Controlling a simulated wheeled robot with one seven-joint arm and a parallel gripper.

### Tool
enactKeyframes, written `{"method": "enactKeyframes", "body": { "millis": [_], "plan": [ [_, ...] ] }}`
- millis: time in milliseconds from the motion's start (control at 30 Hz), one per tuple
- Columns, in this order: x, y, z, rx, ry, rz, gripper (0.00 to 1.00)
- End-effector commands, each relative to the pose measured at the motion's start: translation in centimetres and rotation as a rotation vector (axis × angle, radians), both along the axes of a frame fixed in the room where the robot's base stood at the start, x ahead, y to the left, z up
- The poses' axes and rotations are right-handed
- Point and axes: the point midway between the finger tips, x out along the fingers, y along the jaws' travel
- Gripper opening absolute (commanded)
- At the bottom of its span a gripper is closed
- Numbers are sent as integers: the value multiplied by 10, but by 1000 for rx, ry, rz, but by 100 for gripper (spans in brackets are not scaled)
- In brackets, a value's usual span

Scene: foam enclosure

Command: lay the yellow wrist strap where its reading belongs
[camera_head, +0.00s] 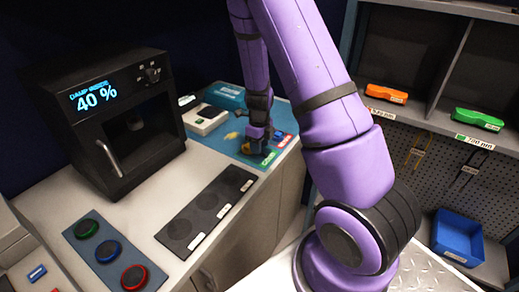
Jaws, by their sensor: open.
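A small yellow piece (232,135) lies on the teal mat (225,93), left of my gripper; it may be the yellow wrist strap, but it is too small to be sure. My gripper (254,147) is open, low over the mat's front right part. Another bit of yellow shows at its fingers; I cannot tell whether it is part of a strap. A pale tester-like box (205,119) stands on the mat's left; its reading is not legible. A green label (269,159) and a red label (284,141) lie along the mat's front right edge.
A black cabinet (120,115) reading 40 % stands left. A dark three-disc plate (205,210) and a three-button panel (112,250) lie in front. Right are shelves with an orange block (386,93) and green block (478,119), a pegboard, and a blue bin (458,238).

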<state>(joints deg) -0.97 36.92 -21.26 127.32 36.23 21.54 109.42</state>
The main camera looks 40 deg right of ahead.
Motion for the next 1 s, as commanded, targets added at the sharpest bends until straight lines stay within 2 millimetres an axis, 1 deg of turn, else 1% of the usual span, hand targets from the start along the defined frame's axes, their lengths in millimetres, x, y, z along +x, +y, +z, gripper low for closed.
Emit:
{"method": "enactKeyframes", "body": {
  "millis": [33, 200, 400, 500, 667, 767, 833, 967, 1000],
  "plan": [
    [1, 1, 11, 0, -3, 2, 41],
    [1, 1, 46, 0, -5, 2, 41],
    [1, 1, 80, 1, -3, 2, 41],
    [1, 1, 91, 0, -3, 1, 41],
    [0, 2, 102, 5, -5, 15, 41],
    [-3, 8, 115, 23, -19, 88, 41],
    [-7, 17, 129, 44, -41, 188, 41],
    [-19, 37, 165, 78, -99, 449, 41],
    [-24, 44, 177, 82, -121, 536, 41]
  ]
}}
